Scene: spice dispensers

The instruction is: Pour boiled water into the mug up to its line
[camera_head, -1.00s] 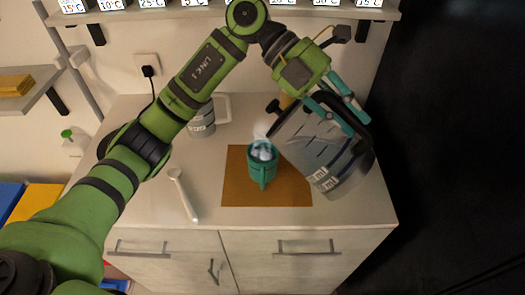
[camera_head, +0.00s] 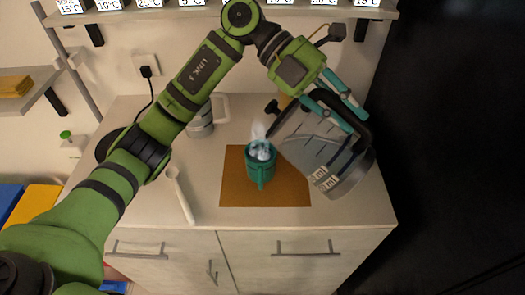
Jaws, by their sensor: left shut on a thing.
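A green mug (camera_head: 261,171) stands on an orange-brown mat (camera_head: 291,192) on the counter, with whitish vapour above it and pale, bright contents at its mouth. My left gripper (camera_head: 338,107) is shut on the handle of a clear and grey kettle (camera_head: 312,141). The kettle is tilted, its spout end toward the mug's mouth at the left. I cannot make out a clear stream or the mug's line. My right gripper is not in view.
A grey and white container with a handle (camera_head: 201,122) stands behind my left arm. A white spoon-like utensil (camera_head: 181,196) lies left of the mat. A shelf (camera_head: 222,12) with temperature labels runs above. The counter's front edge lies close below the mat.

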